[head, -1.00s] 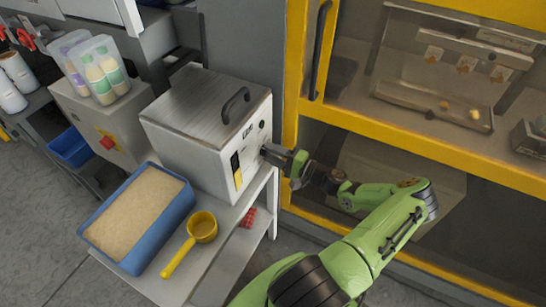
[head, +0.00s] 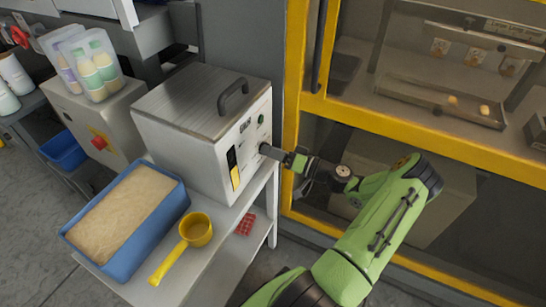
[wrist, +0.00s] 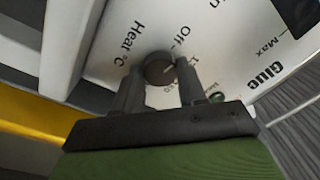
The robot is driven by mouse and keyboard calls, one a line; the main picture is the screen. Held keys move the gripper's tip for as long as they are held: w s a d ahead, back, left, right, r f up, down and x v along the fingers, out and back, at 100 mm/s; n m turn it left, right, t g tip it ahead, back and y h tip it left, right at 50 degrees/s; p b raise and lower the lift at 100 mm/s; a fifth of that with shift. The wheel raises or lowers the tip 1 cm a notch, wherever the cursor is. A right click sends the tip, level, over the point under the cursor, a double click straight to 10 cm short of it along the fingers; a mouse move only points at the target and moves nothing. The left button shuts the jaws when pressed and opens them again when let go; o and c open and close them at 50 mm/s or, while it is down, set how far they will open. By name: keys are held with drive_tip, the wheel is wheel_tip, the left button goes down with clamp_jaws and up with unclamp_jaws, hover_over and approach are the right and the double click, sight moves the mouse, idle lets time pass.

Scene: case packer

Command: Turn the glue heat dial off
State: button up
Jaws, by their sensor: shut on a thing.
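The glue unit (head: 208,166) is a white box with a black handle on top, standing on the shelf at the left. My gripper (head: 266,151) reaches its front panel from the right. In the wrist view the dark round glue heat dial (wrist: 159,68) sits between the two fingers of my gripper (wrist: 160,84), which are shut on it. The panel (wrist: 225,45) carries printed words "Heat °C", "Off", "Max" and "Glue", seen rotated. "Off" is printed close beside the dial. A pale mark shows on the dial, but its exact setting is unclear. In the head view the fingers hide the dial.
A blue tray of tan granules (head: 178,204) and a yellow scoop (head: 197,232) lie on the shelf before the unit. A yellow-framed machine (head: 440,128) stands close on the right. A grey box with a red switch (head: 97,141) stands at the left.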

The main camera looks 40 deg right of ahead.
drive_tip(key=shift+f+n+b, duration=0.1)
drive_tip(key=shift+n+b, duration=0.65)
drive_tip(key=shift+n, duration=0.45)
drive_tip(key=o, duration=1.1)
drive_tip(key=shift+c, duration=0.2)
drive_tip(key=p+v, duration=0.2)
drive_tip(key=v, duration=1.3)
drive_tip(key=shift+s+d, duration=0.2)
drive_tip(key=shift+s, duration=0.15)
